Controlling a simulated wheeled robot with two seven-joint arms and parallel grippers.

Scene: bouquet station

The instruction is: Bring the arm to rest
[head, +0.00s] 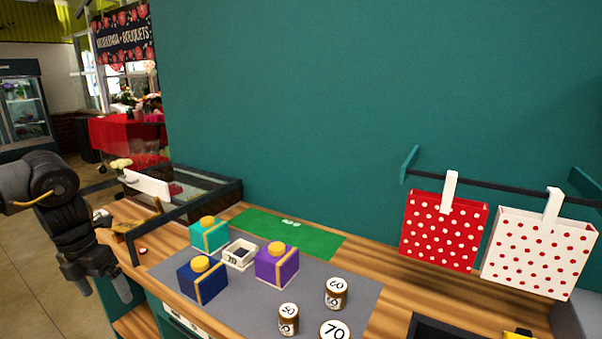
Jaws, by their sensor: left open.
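My left arm comes in from the left edge, bent downward. My left gripper (104,292) hangs over the floor beside the counter's left end. It points down, is open, and holds nothing that I can see. It is apart from the counter and the things on it. My right gripper is not in view.
A wooden counter (386,261) bears a grey mat (240,301) with teal (209,238), blue (203,284) and purple (276,268) boxes and several numbered jars (336,293). A dark-framed glass case (205,189) stands at the back left. Red (440,235) and white (535,258) dotted bags hang from a rail.

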